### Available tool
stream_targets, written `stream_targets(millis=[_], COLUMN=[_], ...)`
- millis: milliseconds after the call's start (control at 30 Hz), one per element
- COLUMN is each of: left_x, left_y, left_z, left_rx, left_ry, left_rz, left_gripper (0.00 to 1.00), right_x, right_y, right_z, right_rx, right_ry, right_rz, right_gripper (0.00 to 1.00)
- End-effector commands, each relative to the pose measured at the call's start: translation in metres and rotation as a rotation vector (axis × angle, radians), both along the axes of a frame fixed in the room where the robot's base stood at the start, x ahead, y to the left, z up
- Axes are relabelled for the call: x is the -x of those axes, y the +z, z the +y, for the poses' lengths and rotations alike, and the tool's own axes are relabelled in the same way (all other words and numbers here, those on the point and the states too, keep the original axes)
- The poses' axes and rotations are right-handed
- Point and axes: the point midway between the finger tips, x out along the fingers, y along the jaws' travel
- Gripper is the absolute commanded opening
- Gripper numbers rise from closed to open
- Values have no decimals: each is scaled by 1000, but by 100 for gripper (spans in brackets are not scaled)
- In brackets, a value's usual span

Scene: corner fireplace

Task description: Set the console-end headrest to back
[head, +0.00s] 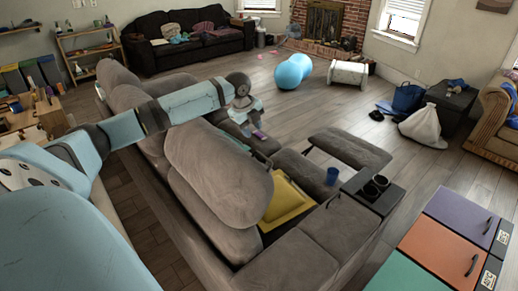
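A grey-brown sectional sofa (300,262) fills the middle, seen from behind and above. Its large rounded headrest (222,172) nearest the console stands up from the backrest and looks tilted forward over the seat. The black console (366,196) with two cup holders is at the sofa's right end. My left arm comes in from the left across the sofa. My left gripper (252,128) hangs past the far side of this headrest, pointing down and apart from it in the picture. Its fingers are too small to read. My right gripper is out of view.
A yellow tray-like object (287,202) lies on the seat beside the headrest, and a blue cup (332,176) stands near the console. A raised footrest (350,149) projects into the room. A colored cabinet (437,250) stands at lower right. Open floor lies beyond the sofa.

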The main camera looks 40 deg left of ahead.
Motion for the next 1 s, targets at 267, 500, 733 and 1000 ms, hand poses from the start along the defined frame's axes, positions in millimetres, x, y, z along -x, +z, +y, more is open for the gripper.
stream_targets(millis=[267,500,733,1000], left_x=[-17,-28,-32,-32], left_y=[-58,-96,-110,-111], left_z=[-3,-4,-4,-3], left_rx=[3,2,0,0], left_ry=[1,1,0,0], left_rz=[2,1,0,0], left_gripper=[38,38,38,34], right_x=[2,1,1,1], right_y=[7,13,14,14], right_z=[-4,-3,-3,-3], right_rx=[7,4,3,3], right_ry=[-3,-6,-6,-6], right_rz=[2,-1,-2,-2], right_gripper=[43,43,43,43])
